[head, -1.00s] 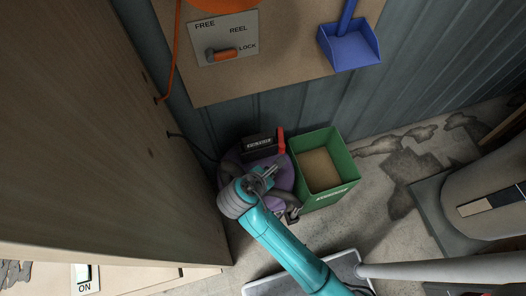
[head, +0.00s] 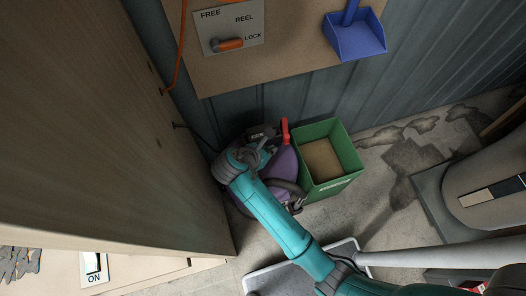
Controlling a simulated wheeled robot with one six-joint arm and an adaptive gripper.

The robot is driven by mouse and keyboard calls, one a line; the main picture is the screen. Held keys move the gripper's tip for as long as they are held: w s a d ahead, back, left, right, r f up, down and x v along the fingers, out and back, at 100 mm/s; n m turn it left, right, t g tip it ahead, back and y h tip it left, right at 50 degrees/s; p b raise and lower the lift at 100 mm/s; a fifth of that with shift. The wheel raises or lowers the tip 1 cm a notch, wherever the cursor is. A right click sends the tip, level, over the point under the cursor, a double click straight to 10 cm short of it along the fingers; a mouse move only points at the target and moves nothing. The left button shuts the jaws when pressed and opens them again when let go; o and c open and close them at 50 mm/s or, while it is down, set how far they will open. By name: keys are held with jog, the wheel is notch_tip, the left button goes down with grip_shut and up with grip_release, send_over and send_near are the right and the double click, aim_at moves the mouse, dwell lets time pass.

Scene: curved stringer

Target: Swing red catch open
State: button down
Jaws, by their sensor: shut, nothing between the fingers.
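A red catch (head: 285,131) stands upright at the back of a purple canister machine (head: 283,166) on the floor. My gripper (head: 262,146) is shut and empty, over the machine's dark top part, to the left of the red catch and apart from it in the picture. My teal arm covers much of the machine's left and front. Whether the fingers touch the box cannot be told.
A green open bin (head: 328,185) stands close to the right of the machine. A tall wooden cabinet (head: 130,130) is close on the left. A board with an orange lever (head: 229,45) and a blue dustpan (head: 357,40) hang behind. A pale pole (head: 430,257) crosses the lower right.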

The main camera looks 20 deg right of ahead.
aim_at(284, 141)
jog(key=shift+w+d+f, duration=0.1)
jog(key=shift+w+d, duration=0.25)
jog(key=shift+d, duration=0.3)
jog(key=shift+w+d+f, duration=0.1)
jog(key=shift+w+d, duration=0.25)
jog(key=shift+d, duration=0.3)
jog(key=shift+w+d, duration=0.35)
jog(key=shift+d, duration=0.3)
jog(key=shift+d, duration=0.1)
jog(key=shift+s+d+n+t+y, duration=0.3)
jog(key=shift+d+n, duration=0.2)
jog(key=shift+d, duration=0.2)
jog(key=shift+s+d+n+t+y, duration=0.15)
jog(key=shift+s+d+n+t, duration=0.15)
jog(key=shift+d+n, duration=0.3)
jog(key=shift+s+d+n+t+y, duration=0.2)
jog(key=shift+d+n+t+y, duration=0.15)
jog(key=shift+d, duration=0.4)
jog(key=shift+w, duration=0.1)
